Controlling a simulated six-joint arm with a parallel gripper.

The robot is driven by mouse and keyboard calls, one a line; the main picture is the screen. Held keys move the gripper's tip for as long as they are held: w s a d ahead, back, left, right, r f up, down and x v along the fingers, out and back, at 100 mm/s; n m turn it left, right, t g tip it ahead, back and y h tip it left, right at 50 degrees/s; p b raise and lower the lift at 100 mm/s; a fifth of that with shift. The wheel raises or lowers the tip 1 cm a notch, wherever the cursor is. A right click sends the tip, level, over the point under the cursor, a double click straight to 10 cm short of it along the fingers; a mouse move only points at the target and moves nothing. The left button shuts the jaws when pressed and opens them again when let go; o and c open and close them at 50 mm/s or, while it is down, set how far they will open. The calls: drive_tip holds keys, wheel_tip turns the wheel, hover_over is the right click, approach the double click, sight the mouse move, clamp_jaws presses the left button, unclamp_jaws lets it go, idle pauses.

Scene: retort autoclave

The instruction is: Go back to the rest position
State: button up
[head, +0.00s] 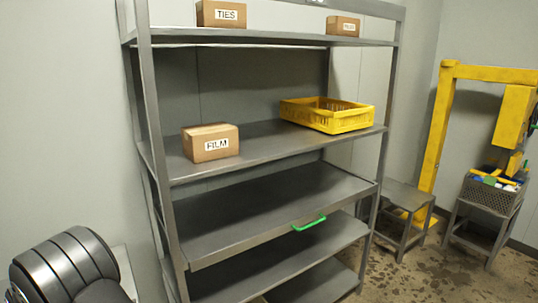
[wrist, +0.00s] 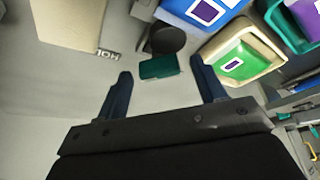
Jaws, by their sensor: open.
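My gripper (wrist: 160,66) shows in the wrist view with its two dark blue fingers spread wide apart. Nothing is held between them. A small dark green block-like item (wrist: 160,67) shows beyond the fingertips, with a dark rounded thing (wrist: 166,38) beside it. I cannot tell how far they are from the fingers, but neither is gripped. The gripper cannot be made out in the head view.
Wrist view: beige carton (wrist: 75,22), blue container (wrist: 200,10), beige bin (wrist: 225,42) with green contents. Head view: grey rack (head: 270,205) with a FILM box (head: 210,143), TIES box (head: 221,14) and yellow crate (head: 327,114); yellow frame (head: 437,130) and low stands (head: 405,205) at right.

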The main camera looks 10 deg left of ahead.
drive_tip(key=v, duration=1.8)
drive_tip(key=x, duration=1.8)
drive_tip(key=shift+f, duration=0.1)
drive_tip(key=shift+w+r+n, duration=0.1)
drive_tip(key=shift+r+n, duration=0.1)
drive_tip(key=shift+n, duration=0.5)
drive_tip(key=v, duration=1.8)
wheel_tip(320, 180, down, 7)
drive_tip(key=a+m+t, duration=0.1)
drive_tip(key=a+m, duration=0.2)
drive_tip(key=m, duration=0.1)
drive_tip(key=shift+w+h, duration=0.35)
drive_tip(key=shift+h, duration=0.05)
drive_tip(key=shift+f, duration=0.15)
